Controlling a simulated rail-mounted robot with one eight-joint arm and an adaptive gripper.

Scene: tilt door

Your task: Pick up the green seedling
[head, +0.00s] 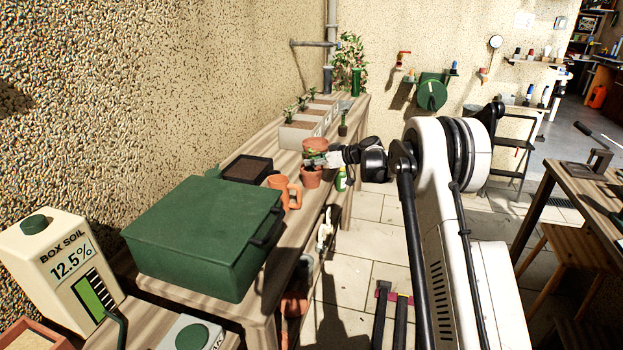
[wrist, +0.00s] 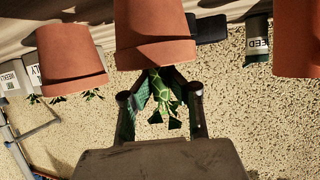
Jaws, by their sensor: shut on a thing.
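The green seedling (wrist: 166,92) shows between my gripper's two dark fingers in the wrist view, its leaves hanging toward the gripper body. A terracotta pot (wrist: 155,28) lies directly beyond it, and the seedling's lower end meets the pot's rim area. My gripper (wrist: 160,76) is shut on the seedling. In the head view my gripper (head: 318,160) reaches left over the bench, above a terracotta pot (head: 311,178). Only a little green shows there, and the fingers are too small to see clearly. Whether the roots are clear of the pot cannot be told.
Another terracotta pot (head: 316,144) stands just behind my gripper. A green bottle (head: 341,180) is close on the right. Planters (head: 300,136) line the back.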

